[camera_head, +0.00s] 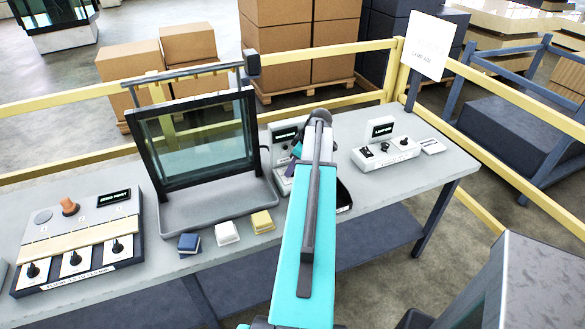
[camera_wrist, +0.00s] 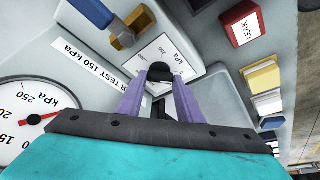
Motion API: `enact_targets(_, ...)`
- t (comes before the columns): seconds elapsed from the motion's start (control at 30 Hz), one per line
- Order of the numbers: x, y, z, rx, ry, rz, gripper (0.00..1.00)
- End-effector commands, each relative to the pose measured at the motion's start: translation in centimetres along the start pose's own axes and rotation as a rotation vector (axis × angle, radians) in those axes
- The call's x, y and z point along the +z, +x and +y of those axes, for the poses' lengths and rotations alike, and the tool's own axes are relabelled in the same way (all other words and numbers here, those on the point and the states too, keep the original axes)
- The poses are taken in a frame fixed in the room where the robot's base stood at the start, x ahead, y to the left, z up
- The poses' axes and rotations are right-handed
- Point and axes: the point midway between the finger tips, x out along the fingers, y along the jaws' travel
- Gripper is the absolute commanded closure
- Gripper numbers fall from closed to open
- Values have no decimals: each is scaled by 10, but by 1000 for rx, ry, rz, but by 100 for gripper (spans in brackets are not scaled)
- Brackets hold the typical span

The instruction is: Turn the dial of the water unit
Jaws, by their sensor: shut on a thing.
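The water unit (camera_wrist: 215,85) fills much of the wrist view. It has a pale body and a label (camera_wrist: 92,72) whose visible part reads "R TEST 150 kPa". Its dial (camera_wrist: 160,72) is a dark knob on a white plate marked kPa. My gripper (camera_wrist: 160,84) has two purple fingers, one on each side of the dial, shut on it. A round gauge (camera_wrist: 32,122) with a red needle is at the left, partly cut off. In the head view my arm hides most of the unit; its dark display (camera_head: 286,134) shows left of my wrist.
In the wrist view, a blue and brass fitting (camera_wrist: 122,35) is above left of the dial, and a red LEAK block (camera_wrist: 242,22) is above right. In the head view, a glass-panelled frame (camera_head: 197,140) stands left of my arm, and a white lamp unit (camera_head: 390,150) right.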

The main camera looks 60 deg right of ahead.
Motion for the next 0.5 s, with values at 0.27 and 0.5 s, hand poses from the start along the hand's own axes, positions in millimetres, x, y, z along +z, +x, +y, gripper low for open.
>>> enact_targets(0.27, 0, 2, -3, 50, 117, 1, 90)
enact_targets(0.5, 0, 2, -4, 116, 276, 1, 90)
